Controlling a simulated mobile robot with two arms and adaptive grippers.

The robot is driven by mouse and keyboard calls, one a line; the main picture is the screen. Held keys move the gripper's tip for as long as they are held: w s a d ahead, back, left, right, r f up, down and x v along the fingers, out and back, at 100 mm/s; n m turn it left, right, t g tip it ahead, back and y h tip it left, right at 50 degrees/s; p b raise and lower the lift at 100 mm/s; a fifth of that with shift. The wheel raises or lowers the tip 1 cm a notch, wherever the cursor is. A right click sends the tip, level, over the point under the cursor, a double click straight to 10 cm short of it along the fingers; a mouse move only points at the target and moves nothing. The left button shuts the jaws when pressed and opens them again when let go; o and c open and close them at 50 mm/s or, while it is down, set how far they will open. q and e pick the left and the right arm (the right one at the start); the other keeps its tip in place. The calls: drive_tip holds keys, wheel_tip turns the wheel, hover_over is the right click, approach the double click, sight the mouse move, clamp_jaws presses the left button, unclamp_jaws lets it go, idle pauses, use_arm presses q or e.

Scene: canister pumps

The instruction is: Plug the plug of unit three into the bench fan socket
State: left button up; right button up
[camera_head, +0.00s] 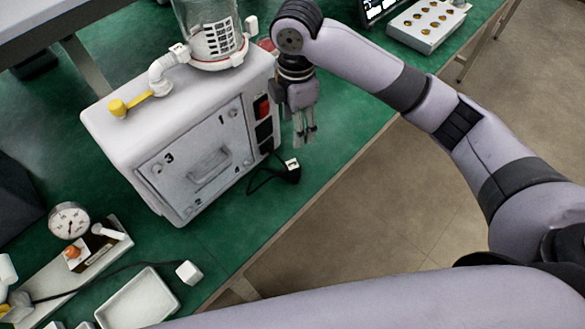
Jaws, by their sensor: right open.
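A black plug with a pale front face (291,168) lies on the green bench at the end of a short black cable. The cable loops toward the lower right of a white box unit (128,135). Digits on the unit's front panel include 1 and 3; I cannot tell whether it is unit three. My right gripper (305,138) points down, open and empty, beside the unit and above the plug, apart from it. A bench fan socket cannot be made out. My left gripper is not in view.
A clear canister (210,38) stands on the unit, with a white pipe and yellow-ended valve (130,103). A gauge (69,220), a white tray (138,301) and a white cube (189,272) are at lower left. A box with brass knobs (427,25) stands at the far right. Bench right of the plug is clear.

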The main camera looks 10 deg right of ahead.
drive_tip(key=p, duration=0.2)
approach(294, 164)
wheel_tip(294, 164, down, 5)
drive_tip(key=shift+d+f, duration=0.1)
drive_tip(key=shift+f, duration=0.1)
drive_tip(key=shift+f+p, duration=0.45)
drive_tip(key=shift+f, duration=2.3)
drive_tip(key=shift+c, duration=0.3)
drive_tip(key=c, duration=1.2)
